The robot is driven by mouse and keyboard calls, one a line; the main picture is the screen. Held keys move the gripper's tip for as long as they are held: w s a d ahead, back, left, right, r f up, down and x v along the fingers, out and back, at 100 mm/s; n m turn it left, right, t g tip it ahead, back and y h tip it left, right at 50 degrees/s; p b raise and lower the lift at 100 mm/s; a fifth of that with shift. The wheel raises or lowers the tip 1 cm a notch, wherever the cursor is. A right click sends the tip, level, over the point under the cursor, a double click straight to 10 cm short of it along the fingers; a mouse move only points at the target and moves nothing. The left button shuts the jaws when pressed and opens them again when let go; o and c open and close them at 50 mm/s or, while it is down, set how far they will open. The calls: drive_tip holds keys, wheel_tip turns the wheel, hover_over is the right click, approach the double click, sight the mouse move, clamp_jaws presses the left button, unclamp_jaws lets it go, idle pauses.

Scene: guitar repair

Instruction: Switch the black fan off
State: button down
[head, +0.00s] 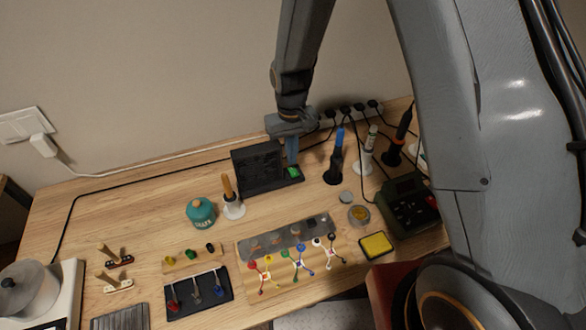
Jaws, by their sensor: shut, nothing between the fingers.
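The black fan (258,170) is a dark, boxy unit standing at the back of the wooden workbench, near the wall. A green rocker switch (293,173) sits on its base at the right end and looks lit. My gripper (291,160) is shut and empty, pointing down just above the switch at the fan's right side. I cannot tell whether the fingertips touch the switch. My gripper hides part of the fan's right edge.
A power strip (345,113) with several plugs lies behind, against the wall. A blue-handled tool (336,158) stands close right of the fan. Bare bench (135,205) lies left.

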sight(292, 168)
wheel_tip(292, 168, up, 5)
drive_tip(key=p, duration=0.3)
drive_tip(key=shift+f, duration=0.2)
drive_tip(key=shift+d, duration=0.1)
idle(0.3)
drive_tip(key=s+d+r+m+b, duration=0.1)
drive_tip(key=s+d+r+b, duration=0.1)
drive_tip(key=s+d+r, duration=0.3)
drive_tip(key=s+d+r+m+t+b, duration=0.1)
drive_tip(key=s+d+r, duration=0.3)
drive_tip(key=s+d, duration=0.5)
drive_tip(key=shift+s+d+r+m+b, duration=0.4)
drive_tip(key=shift+s+m+b, duration=0.2)
drive_tip(key=shift+b, duration=0.25)
